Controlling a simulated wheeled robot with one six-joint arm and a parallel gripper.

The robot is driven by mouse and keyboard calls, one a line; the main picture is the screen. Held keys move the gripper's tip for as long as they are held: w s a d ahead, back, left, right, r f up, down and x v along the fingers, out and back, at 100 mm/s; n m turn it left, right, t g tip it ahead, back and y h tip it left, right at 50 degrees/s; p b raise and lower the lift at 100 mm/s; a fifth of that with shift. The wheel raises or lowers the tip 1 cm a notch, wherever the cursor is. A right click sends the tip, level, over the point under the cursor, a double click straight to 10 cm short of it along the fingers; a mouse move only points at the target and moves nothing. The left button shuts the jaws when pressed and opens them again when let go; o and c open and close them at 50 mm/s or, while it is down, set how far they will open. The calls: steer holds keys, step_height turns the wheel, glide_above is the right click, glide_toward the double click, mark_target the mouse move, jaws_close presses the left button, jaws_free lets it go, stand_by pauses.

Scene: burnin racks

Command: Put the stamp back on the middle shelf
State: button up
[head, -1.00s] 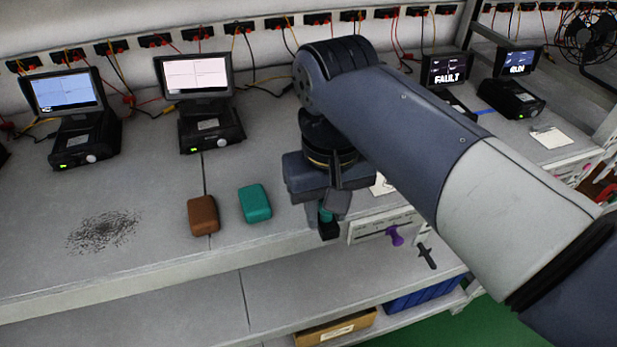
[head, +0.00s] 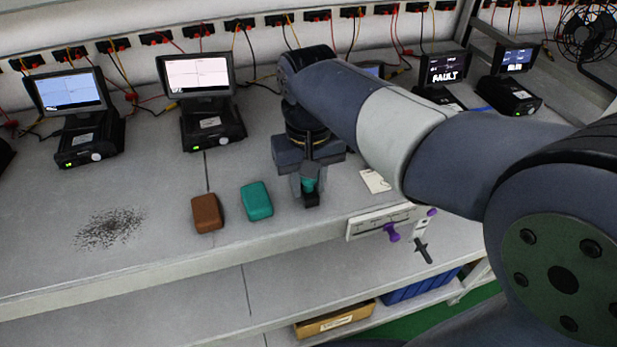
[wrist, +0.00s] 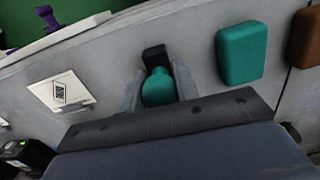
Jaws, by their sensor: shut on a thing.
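My gripper (head: 309,190) is shut on the stamp (head: 308,184), which has a teal handle and a black base. In the wrist view the stamp (wrist: 158,88) sits between the two fingers, its black base towards the shelf edge. My gripper holds it over the grey shelf (head: 150,195), near the front edge, right of the teal block. Whether the stamp's base touches the shelf surface I cannot tell.
A teal block (head: 257,201) and a brown block (head: 207,213) lie left of my gripper. A dark speckled patch (head: 109,229) marks the shelf further left. A printed card (head: 375,181) lies to the right. Instruments with screens (head: 195,85) stand behind. A lower shelf holds a cardboard box (head: 335,320) and a blue bin (head: 420,286).

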steer(key=shift+f, duration=0.15)
steer(key=o, duration=0.8)
step_height(320, 180, up, 8)
steer(key=shift+f, duration=0.1)
stand_by(0.4)
